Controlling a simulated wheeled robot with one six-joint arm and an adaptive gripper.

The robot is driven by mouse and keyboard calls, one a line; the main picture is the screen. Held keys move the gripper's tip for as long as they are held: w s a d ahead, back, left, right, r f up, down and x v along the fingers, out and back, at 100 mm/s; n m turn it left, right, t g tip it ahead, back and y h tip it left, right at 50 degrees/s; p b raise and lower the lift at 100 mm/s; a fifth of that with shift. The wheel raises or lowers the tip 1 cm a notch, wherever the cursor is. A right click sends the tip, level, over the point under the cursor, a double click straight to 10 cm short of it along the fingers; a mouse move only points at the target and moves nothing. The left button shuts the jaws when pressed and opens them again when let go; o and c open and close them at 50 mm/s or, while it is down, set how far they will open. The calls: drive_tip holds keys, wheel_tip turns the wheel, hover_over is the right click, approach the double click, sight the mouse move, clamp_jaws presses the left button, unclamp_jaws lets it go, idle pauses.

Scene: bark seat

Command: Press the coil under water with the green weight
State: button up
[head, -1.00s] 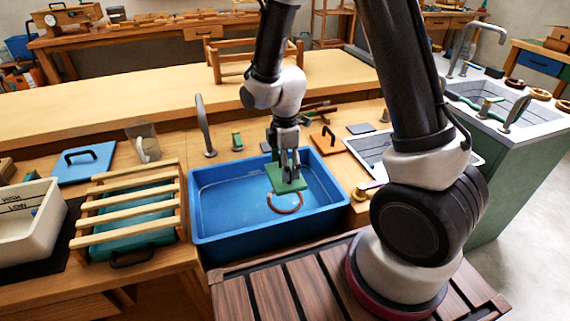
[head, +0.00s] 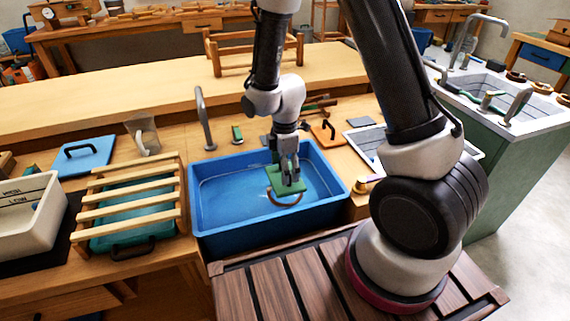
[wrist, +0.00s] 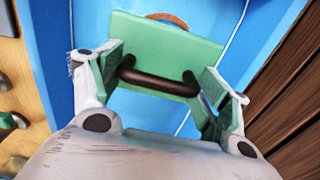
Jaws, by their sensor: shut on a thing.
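The green weight (head: 287,186) is a flat square plate with a dark bar handle. My gripper (head: 286,172) is shut on it over the blue tub (head: 218,236). In the wrist view the green weight (wrist: 163,50) lies flat between the fingers of my gripper (wrist: 160,82), with the handle between them. The coil (head: 284,203), a brown ring, is in the tub directly below the weight, partly hidden by it. In the wrist view only the coil's far edge (wrist: 168,19) shows beyond the plate. Whether weight and coil touch I cannot tell.
A slatted wooden rack (head: 132,204) over a teal tray stands left of the tub. A tap (head: 204,118) rises behind it. An orange board (head: 327,134) with a handle lies behind right. A blue lid (head: 83,159) and a white basin (head: 30,215) are further left.

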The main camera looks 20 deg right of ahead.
drive_tip(key=shift+f, duration=5.75)
drive_tip(key=o, duration=1.3)
drive_tip(key=shift+c, duration=1)
drive_tip(key=shift+o, duration=0.4)
drive_tip(key=shift+r, duration=0.2)
wheel_tip(320, 180, up, 8)
drive_tip(key=shift+f, duration=0.25)
drive_tip(key=shift+o, duration=1.2)
drive_tip(key=shift+r, duration=0.75)
drive_tip(key=shift+o, duration=0.2)
drive_tip(key=shift+r, duration=3.8)
